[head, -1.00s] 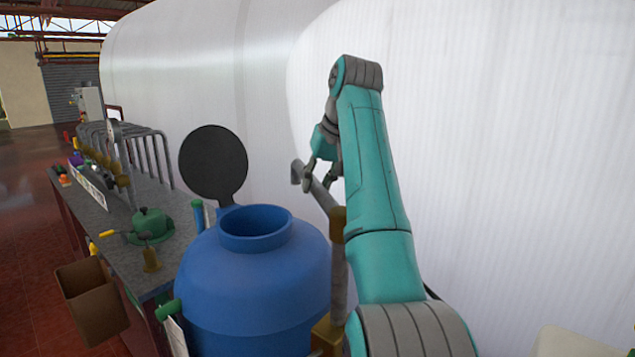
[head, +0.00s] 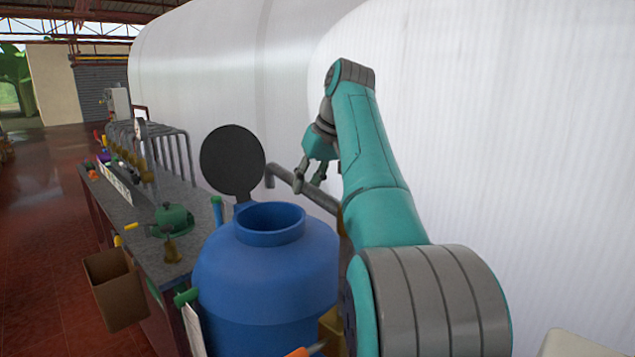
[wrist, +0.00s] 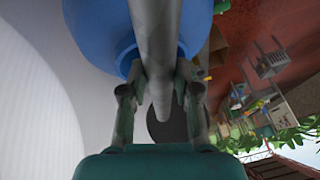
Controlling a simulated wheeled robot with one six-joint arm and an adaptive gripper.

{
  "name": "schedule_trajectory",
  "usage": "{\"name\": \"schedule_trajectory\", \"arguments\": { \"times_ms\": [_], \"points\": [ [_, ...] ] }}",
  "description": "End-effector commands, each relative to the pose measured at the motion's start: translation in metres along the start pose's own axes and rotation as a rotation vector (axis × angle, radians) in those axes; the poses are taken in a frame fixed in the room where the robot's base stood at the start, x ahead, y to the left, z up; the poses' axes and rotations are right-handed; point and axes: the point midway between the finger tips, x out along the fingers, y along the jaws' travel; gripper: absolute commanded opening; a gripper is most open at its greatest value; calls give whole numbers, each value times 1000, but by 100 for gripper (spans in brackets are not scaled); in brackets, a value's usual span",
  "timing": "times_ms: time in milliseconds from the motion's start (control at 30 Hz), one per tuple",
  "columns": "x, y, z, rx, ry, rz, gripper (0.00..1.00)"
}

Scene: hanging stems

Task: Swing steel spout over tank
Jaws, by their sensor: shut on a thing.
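The steel spout (head: 322,197) is a grey pipe. It slants from its post, mostly hidden by my arm, up and left to a bent tip. My gripper (head: 308,183) is shut on the spout behind the tip. In the wrist view the spout (wrist: 155,45) runs between both fingers of my gripper (wrist: 162,95). The blue tank (head: 265,290) stands below, with its round mouth open and its dark round lid (head: 232,162) raised behind. In the head view the tip shows just above the mouth's far rim; I cannot tell whether it is over the opening.
A grey bench (head: 190,235) at the left carries a green valve-like device (head: 172,220) and small items. A brown bin (head: 115,288) hangs at its front. A large white vessel (head: 440,130) fills the right background. Open red floor (head: 45,200) lies at the far left.

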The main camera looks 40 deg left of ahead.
Motion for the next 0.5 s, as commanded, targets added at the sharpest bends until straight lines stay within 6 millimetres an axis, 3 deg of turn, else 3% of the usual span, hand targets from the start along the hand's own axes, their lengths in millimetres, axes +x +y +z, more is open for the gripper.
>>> {"name": "schedule_trajectory", "arguments": {
  "times_ms": [367, 400, 500],
  "points": [
    [0, -8, -1, -40, -5, -18, 0],
    [1, -8, 0, -40, -6, -18, 33],
    [1, -8, 0, -39, -6, -17, 56]
  ]
}}
